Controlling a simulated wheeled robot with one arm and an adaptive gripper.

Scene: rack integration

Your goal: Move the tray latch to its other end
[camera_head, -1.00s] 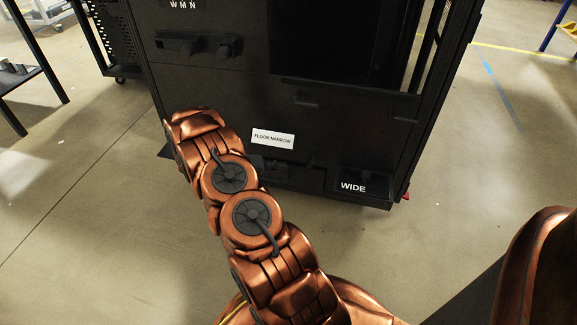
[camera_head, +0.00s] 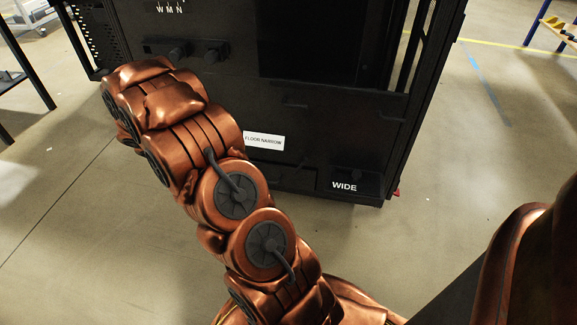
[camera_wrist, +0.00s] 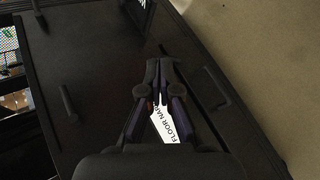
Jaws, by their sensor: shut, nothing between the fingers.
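My gripper (camera_wrist: 158,68) is shut and empty in the wrist view. Its fingers are in front of the black rack face and partly cover the white FLOOR NARROW label (camera_wrist: 172,126). I cannot tell whether the fingertips touch the rack. In the head view, my arm hides the gripper. There, the FLOOR NARROW label (camera_head: 264,141) and the WIDE label (camera_head: 344,186) sit low on the rack. The tray latch cannot be clearly made out; the dark strip left of WIDE is partly behind my arm.
The black rack (camera_head: 330,125) stands ahead, with two dark knobs (camera_head: 198,52) under the W M N letters at upper left. A dark bar handle (camera_wrist: 68,102) shows in the wrist view. Open floor (camera_head: 440,200) lies to the right.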

